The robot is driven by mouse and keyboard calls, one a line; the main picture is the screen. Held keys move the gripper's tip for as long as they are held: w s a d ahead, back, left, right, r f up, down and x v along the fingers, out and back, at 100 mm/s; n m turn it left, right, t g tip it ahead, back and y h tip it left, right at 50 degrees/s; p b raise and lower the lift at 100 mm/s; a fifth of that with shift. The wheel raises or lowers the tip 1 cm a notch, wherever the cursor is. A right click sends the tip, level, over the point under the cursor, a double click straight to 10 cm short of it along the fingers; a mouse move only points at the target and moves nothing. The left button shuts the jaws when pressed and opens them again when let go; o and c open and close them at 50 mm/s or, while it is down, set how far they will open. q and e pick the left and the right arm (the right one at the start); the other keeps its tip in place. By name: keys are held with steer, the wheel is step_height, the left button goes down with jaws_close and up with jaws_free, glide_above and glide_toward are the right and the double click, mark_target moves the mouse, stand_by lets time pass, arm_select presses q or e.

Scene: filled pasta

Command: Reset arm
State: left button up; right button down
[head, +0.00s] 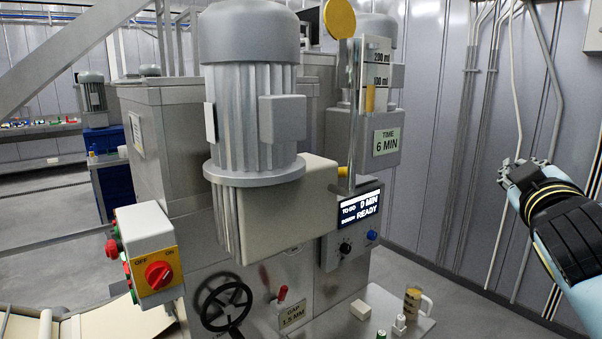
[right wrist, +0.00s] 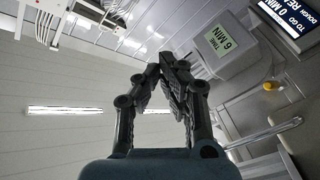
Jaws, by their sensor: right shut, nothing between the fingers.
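My right gripper (head: 520,170) is raised at the right side of the head view, in front of the wall panels and well to the right of the machine (head: 254,90). In the right wrist view my right gripper (right wrist: 172,58) is shut, its fingertips together with nothing between them. The arm comes in from the lower right. The left gripper is not in view.
The display (head: 360,207) reads 0 MIN and READY. A switch box (head: 148,255) with a red knob stands at left. The floor at right is clear.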

steer(key=s+f+m+g+y, duration=0.2)
steer(key=s+f+g, duration=0.3)
steer(key=s+f, duration=0.6)
steer(key=s+a+f+g+y, duration=0.1)
steer(key=s+a+f+g, duration=0.2)
steer(key=s, duration=0.4)
steer(key=s+a+f+m+g+y, duration=0.1)
steer(key=s+a+f+g+y, duration=0.15)
steer(key=s+f, duration=0.4)
steer(key=s+a+f+g+y, duration=0.1)
steer(key=s+a+f+g, duration=0.2)
steer(key=s, duration=0.5)
steer(key=s+d+f+g+b, duration=0.15)
steer(key=f+b, duration=0.55)
steer(key=f, duration=1.3)
steer(key=s+d+f+b, duration=0.1)
steer(key=d+f+b, duration=0.4)
steer(key=f, duration=1.5)
steer(key=s+f+b, duration=0.6)
steer(key=s+f, duration=0.3)
steer(key=f, duration=0.4)
steer(key=s+a+f+m+g+b, duration=0.1)
steer(key=s+f+b, duration=0.5)
steer(key=s+f, duration=0.3)
step_height(320, 180, down, 4)
steer(key=shift+a+f, duration=0.15)
steer(key=shift+a, duration=0.1)
